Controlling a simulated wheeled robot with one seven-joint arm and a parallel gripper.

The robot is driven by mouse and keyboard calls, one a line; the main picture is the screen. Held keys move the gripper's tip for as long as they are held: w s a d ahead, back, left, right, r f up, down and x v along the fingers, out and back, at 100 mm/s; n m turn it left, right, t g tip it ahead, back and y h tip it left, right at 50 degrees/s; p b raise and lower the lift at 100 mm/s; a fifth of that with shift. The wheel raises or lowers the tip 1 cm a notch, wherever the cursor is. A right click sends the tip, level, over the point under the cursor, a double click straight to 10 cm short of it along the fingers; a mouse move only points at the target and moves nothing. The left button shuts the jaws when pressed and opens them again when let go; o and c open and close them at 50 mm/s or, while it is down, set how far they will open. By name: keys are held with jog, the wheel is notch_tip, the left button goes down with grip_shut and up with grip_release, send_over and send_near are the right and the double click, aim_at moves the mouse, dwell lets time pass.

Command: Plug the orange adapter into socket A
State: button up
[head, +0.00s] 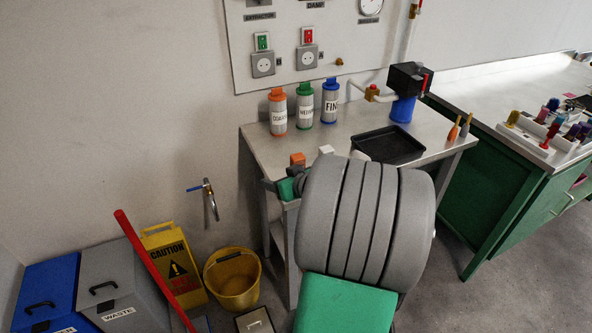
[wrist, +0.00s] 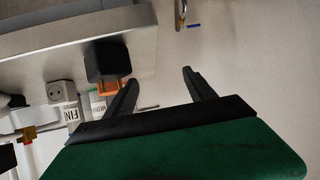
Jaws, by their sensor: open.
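The orange adapter (head: 297,160) sits at the left front of the metal table. In the wrist view the orange adapter (wrist: 108,87) shows against a dark block (wrist: 105,60), just left of the left finger and partly covered by it. My gripper (wrist: 158,78) is open and empty, with only wall between its fingers. In the head view my gripper (head: 283,188) is at the table's left front edge, just below the adapter and partly hidden by my arm. Two wall sockets, the left one (head: 263,64) and the right one (head: 306,57), are empty; I cannot read which is A.
A white adapter (head: 326,150) stands right of the orange one. Orange, green (head: 304,104) and blue bottles line the table's back, below the sockets. A black tray (head: 388,145) lies to the right. A wall tap (head: 210,198) and yellow bucket (head: 232,278) are left of the table.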

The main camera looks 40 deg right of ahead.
aim_at(300, 161)
jog(key=s+d+h, duration=0.1)
jog(key=d, duration=0.2)
jog(key=s+d+m+t+h, duration=0.1)
jog(key=d, duration=0.2)
jog(key=s+d+h, duration=0.1)
jog(key=d, duration=0.1)
jog(key=shift+d+r+m+t, duration=0.3)
jog(key=shift+d+m+t, duration=0.1)
jog(key=p+x, duration=0.1)
jog(key=x, duration=0.6)
jog(key=shift+w+f, duration=0.1)
jog(key=shift+w, duration=0.25)
jog(key=shift+c, duration=0.4)
grip_shut()
